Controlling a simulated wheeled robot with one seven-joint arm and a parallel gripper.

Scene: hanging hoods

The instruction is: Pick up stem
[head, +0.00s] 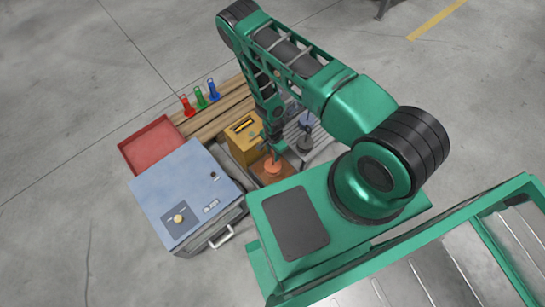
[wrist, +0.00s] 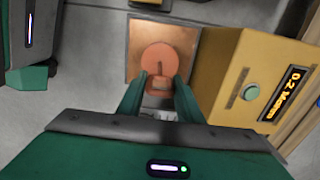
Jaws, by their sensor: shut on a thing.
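The stem (wrist: 160,57) is an orange piece with a round disc, seen in the wrist view just ahead of my fingertips. In the head view the stem (head: 272,168) shows as a small orange disc below the end of my arm. My gripper (wrist: 158,86) has its two green fingers on either side of the stem's near part and is shut on it. My gripper (head: 273,148) points down in the head view. A brown copper-coloured plate (wrist: 136,44) lies behind the disc. I cannot tell whether the stem touches the plate.
A yellow box (wrist: 228,84) with a lit display stands close on the right of my gripper in the wrist view. A blue-topped case (head: 180,185), a red tray (head: 150,147) and red, green and blue clamp-like pieces (head: 200,97) stand on the left. Grey floor lies around.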

